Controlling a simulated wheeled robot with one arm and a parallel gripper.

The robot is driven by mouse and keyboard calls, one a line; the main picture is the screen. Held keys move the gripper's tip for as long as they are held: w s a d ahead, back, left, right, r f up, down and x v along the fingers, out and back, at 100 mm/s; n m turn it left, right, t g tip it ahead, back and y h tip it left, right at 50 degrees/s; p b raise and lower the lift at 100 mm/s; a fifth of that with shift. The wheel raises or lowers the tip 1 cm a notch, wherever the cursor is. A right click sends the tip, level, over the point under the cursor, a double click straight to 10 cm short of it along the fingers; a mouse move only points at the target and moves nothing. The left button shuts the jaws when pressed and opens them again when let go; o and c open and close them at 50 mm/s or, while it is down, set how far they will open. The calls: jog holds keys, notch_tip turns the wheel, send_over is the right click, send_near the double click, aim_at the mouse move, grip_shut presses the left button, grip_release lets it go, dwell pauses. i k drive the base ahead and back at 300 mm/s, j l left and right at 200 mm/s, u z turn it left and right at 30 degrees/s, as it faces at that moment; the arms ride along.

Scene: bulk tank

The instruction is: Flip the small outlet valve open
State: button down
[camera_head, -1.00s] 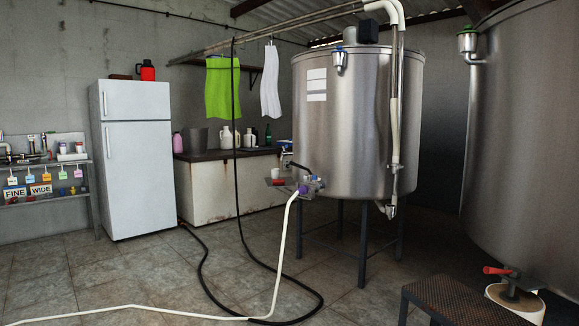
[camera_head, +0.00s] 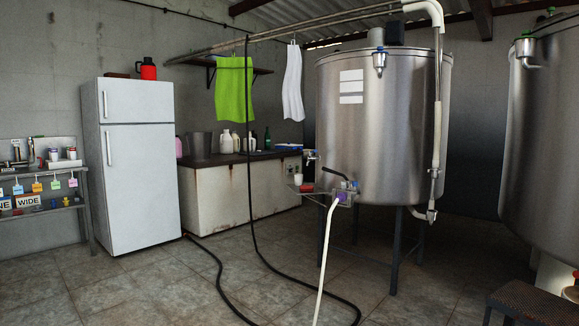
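The steel bulk tank (camera_head: 378,140) stands on dark legs right of centre. At its lower front left is an outlet fitting (camera_head: 343,198) with a purple part, where a white hose joins from below. A dark lever-like handle (camera_head: 334,174) shows just above the fitting. A small tap (camera_head: 310,156) sticks out at the tank's left side. Which of these is the small outlet valve, and its exact position, is too small to tell. My gripper is not in the picture.
A white hose (camera_head: 324,262) and black hose (camera_head: 262,262) lie across the tiled floor in front. A fridge (camera_head: 130,165) and counter (camera_head: 225,200) stand left. A second tank (camera_head: 550,130) and dark step (camera_head: 530,300) are right.

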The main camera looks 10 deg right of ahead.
aim_at(333, 172)
jog(key=i+j+z, duration=0.2)
jog(key=i+j, duration=1.4)
jog(key=i+l, duration=0.25)
jog(key=i, duration=0.25)
jog(key=i+l+z, duration=0.1)
jog(key=i+l, duration=0.15)
jog(key=i, duration=0.2)
jog(key=i+l+z, duration=0.1)
jog(key=i, duration=0.4)
jog(key=i+l, duration=0.1)
jog(key=l, duration=0.2)
jog(key=i+l, duration=0.15)
jog(key=l, duration=0.2)
jog(key=i+l, duration=0.1)
jog(key=l, duration=0.2)
